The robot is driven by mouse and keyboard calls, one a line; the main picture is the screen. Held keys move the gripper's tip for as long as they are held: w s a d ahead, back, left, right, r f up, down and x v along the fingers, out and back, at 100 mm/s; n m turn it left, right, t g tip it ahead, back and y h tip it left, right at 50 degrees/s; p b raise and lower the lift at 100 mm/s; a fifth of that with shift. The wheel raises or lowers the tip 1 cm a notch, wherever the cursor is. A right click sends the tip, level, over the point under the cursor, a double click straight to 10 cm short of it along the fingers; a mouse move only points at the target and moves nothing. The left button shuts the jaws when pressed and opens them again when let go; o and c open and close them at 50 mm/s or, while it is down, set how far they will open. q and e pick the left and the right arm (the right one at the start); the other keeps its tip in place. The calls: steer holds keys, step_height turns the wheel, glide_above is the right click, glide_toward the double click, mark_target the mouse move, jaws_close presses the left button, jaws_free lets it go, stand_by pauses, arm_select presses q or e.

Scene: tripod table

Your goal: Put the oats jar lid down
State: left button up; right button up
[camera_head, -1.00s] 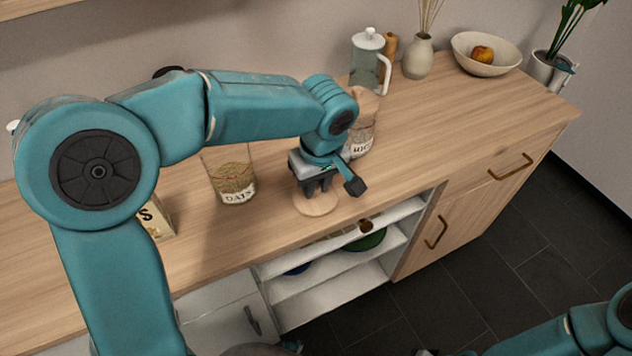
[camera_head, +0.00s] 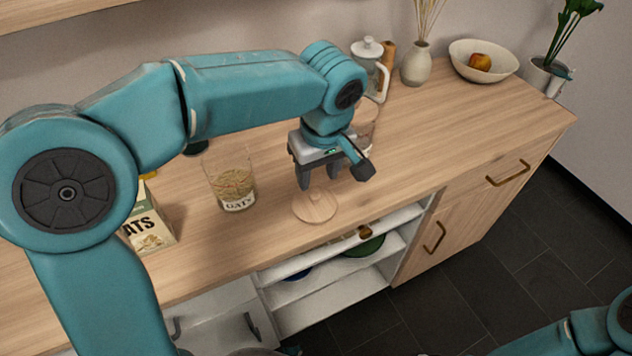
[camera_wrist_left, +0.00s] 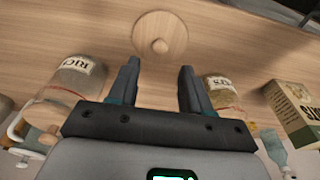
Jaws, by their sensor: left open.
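The oats jar lid (camera_head: 314,207) is a round wooden disc with a small knob, lying flat on the counter near its front edge. It also shows in the left wrist view (camera_wrist_left: 160,38), beyond the fingertips. My left gripper (camera_head: 319,187) is open and empty, just above and behind the lid, apart from it. The glass oats jar (camera_head: 232,188) stands open to the left of the lid, with oats inside; it shows at the right in the left wrist view (camera_wrist_left: 220,90). My right gripper cannot be made out; only part of the right arm shows at bottom right.
An oats box (camera_head: 150,228) stands left of the oats jar. The rice jar (camera_head: 366,128) is partly hidden behind my left gripper. A glass pitcher (camera_head: 367,62), a vase (camera_head: 416,62) and a fruit bowl (camera_head: 484,62) stand at the back. The counter's right side is clear.

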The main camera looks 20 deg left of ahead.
arm_select(q)
steer(key=r, duration=0.5)
steer(key=shift+s+d+r+p, duration=0.1)
steer(key=shift+s+d+p, duration=0.15)
steer(key=shift+d+p, duration=0.05)
